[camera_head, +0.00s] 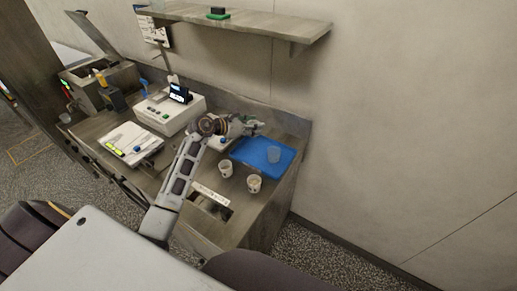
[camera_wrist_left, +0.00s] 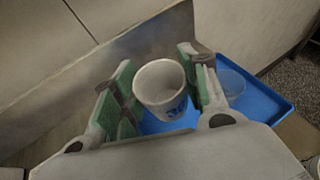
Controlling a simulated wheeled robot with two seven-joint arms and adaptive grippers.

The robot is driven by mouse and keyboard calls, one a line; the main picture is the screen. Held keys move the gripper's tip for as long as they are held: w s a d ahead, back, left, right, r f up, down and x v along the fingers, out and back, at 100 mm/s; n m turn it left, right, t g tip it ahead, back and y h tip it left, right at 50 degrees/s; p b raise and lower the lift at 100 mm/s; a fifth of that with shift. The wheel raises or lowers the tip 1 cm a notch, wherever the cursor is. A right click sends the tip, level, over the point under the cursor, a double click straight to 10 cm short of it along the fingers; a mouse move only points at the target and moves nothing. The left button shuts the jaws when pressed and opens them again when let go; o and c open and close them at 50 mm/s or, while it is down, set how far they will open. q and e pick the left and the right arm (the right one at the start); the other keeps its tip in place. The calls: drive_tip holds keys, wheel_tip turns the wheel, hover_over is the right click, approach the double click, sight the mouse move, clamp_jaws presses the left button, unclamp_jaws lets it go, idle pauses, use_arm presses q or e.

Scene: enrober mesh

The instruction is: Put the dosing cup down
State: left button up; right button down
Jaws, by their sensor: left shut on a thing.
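My left gripper (camera_head: 246,126) is shut on a white cup with blue print, which I take as the dosing cup (camera_wrist_left: 163,88). In the left wrist view, the left gripper's green-padded fingers (camera_wrist_left: 160,88) stand on either side of the cup. The cup looks roughly upright and its open mouth shows. The blue tray (camera_wrist_left: 262,102) lies below and beyond it; I cannot tell the gap under the cup. In the head view the gripper is at the back left edge of the blue tray (camera_head: 249,158), and the held cup is hard to make out. My right gripper is not in view.
A clear bluish cup (camera_head: 274,154) stands on the tray; two white cups (camera_head: 225,169) (camera_head: 254,184) stand on the bench in front. A shelf (camera_head: 245,24) hangs above, and the wall is close behind.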

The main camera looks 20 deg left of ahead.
use_arm(q)
wheel_tip(320, 180, down, 4)
drive_tip(key=shift+f, duration=0.75)
drive_tip(key=shift+f+p, duration=0.4)
drive_tip(key=shift+f, duration=1.45)
drive_tip(key=shift+f, duration=0.2)
